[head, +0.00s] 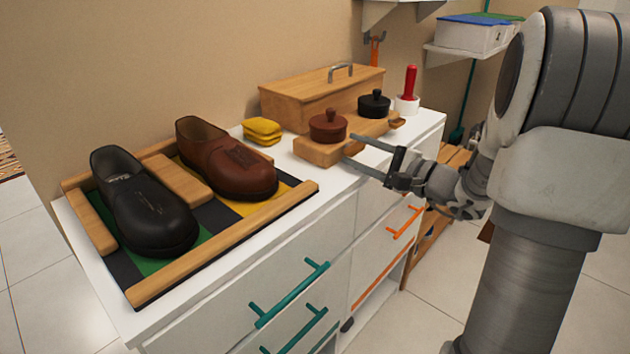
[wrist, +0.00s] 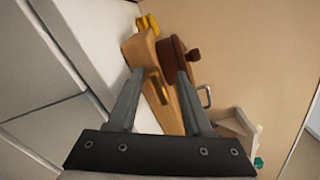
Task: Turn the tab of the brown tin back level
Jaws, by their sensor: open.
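The brown tin (head: 328,127), round with a knobbed lid, sits on the left part of a wooden block (head: 318,152). It also shows in the wrist view (wrist: 173,58). A small golden-brown tab (wrist: 158,86) shows on the block's front side in the wrist view, running roughly along the block's edge. I cannot tell its exact tilt. My gripper (head: 350,150) is at the block's front. Its two fingers are apart, with the tab seen between them in the wrist view (wrist: 160,76). Contact with the tab cannot be made out. In the head view the fingers largely hide this tab.
A black tin (head: 374,104) stands on the same block, with a wooden tab (head: 397,122) by it. Behind are a wooden box (head: 320,97) and a red-handled tool (head: 410,84). Yellow cloths (head: 262,130) and shoes on a tray (head: 225,255) lie left. Drawer handles (head: 290,290) jut out in front.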

